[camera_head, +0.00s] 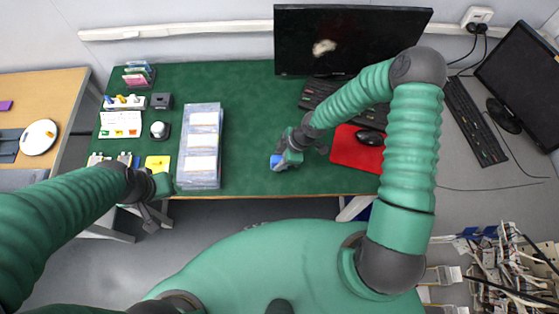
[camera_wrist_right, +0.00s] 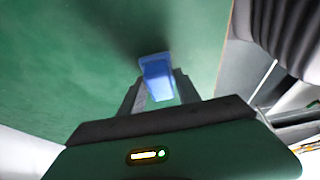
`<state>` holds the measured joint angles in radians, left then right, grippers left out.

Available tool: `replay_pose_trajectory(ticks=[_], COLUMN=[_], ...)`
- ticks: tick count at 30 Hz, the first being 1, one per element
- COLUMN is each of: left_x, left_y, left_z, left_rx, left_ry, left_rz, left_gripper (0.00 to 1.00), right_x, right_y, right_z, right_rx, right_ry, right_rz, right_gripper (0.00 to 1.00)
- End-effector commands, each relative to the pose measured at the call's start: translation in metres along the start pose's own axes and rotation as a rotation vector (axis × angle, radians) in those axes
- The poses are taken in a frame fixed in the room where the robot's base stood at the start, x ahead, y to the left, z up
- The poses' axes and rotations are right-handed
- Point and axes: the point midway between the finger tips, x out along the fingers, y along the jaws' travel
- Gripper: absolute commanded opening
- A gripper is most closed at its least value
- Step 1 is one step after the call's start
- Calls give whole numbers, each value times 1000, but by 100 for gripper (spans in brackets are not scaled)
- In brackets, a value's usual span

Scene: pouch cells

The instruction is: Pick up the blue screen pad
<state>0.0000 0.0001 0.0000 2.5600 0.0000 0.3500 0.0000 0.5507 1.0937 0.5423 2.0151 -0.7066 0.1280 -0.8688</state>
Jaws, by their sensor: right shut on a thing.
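The blue screen pad (camera_head: 275,161) is at my right gripper (camera_head: 284,160), over the green table mat near its front edge. In the right wrist view the pad (camera_wrist_right: 157,76) sits between the two fingertips (camera_wrist_right: 158,92), and the gripper is shut on it. I cannot tell how far it is above the mat. My left gripper (camera_head: 154,204) hangs at the front edge of the table on the left. Its fingers point down and look apart, with nothing visible between them.
The green mat (camera_head: 240,90) is clear left of my right gripper. A clear box of pouch cells (camera_head: 200,145) stands left of centre. A red mouse pad (camera_head: 352,150) with a mouse (camera_head: 370,137), a keyboard (camera_head: 330,98) and a monitor (camera_head: 350,40) are at the right and back.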

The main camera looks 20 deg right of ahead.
Motion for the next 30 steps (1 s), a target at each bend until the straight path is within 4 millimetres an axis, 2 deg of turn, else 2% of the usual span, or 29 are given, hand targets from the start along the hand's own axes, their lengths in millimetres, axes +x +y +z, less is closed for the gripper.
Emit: replay_pose_trajectory(ticks=[3, 20, 21, 22, 27, 30], left_x=[4, 43, 25, 17, -7, -14], left_y=[0, 0, 0, 0, 0, 0], left_z=[1, 10, 6, 4, -2, -3], left_rx=[0, 0, 0, 0, 0, 0], left_ry=[0, 0, -2, -2, 1, 0], left_rz=[0, 0, 0, 0, 0, 0], left_gripper=[0, 0, 0, 0, 0, 0], right_x=[-17, -23, -33, -35, -34, -32], right_y=[1, -136, -140, -143, -154, -159], right_z=[-6, -10, -16, -19, -19, -16], right_rx=[-1, -6, 0, 3, 4, 2], right_ry=[0, -3, 2, 6, 7, 3], right_rz=[4, -2, -8, -11, -11, -7], right_gripper=[0, 0, 0, 0, 0, 0])
